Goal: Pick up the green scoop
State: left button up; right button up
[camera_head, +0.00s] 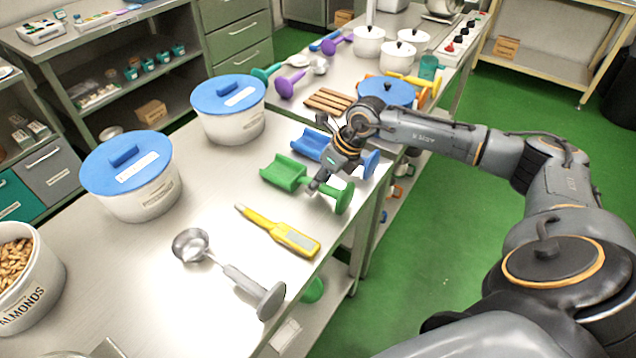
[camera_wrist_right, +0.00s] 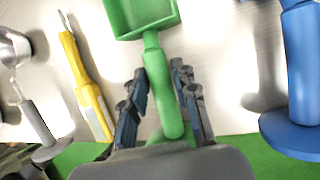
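The green scoop (camera_head: 283,172) lies on the steel table near its right edge, its open bowl to the left and its round end disc to the right. In the right wrist view, the green scoop (camera_wrist_right: 142,14) has its handle running down between the two fingers of my right gripper (camera_wrist_right: 165,90). The fingers stand on either side of the handle, spread, with a gap visible on the left side. In the head view, my right gripper (camera_head: 330,172) is over the handle and partly hides it. My left gripper is not in view.
A blue scoop (camera_head: 313,144) lies close behind the green one. A yellow thermometer-like tool (camera_head: 279,232) and a grey metal ladle (camera_head: 240,279) lie in front. Two blue-lidded tubs (camera_head: 135,199) (camera_head: 236,127) stand to the left. Bare table lies between.

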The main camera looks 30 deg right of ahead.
jog(key=shift+w+a+f, duration=0.15)
jog(key=shift+w+f, duration=0.05)
jog(key=shift+f, duration=0.35)
grip_shut()
jog(key=shift+r, duration=0.1)
jog(key=shift+r, duration=0.6)
jog(key=s+a+r, duration=0.2)
jog(key=s+r, duration=0.4)
jog(key=r, duration=0.2)
jog(key=s+a+r+b, duration=0.1)
jog(key=s+a+r, duration=0.2)
jog(key=s+r, duration=0.4)
jog(key=shift+a+r, duration=0.35)
jog(key=shift+r, duration=0.55)
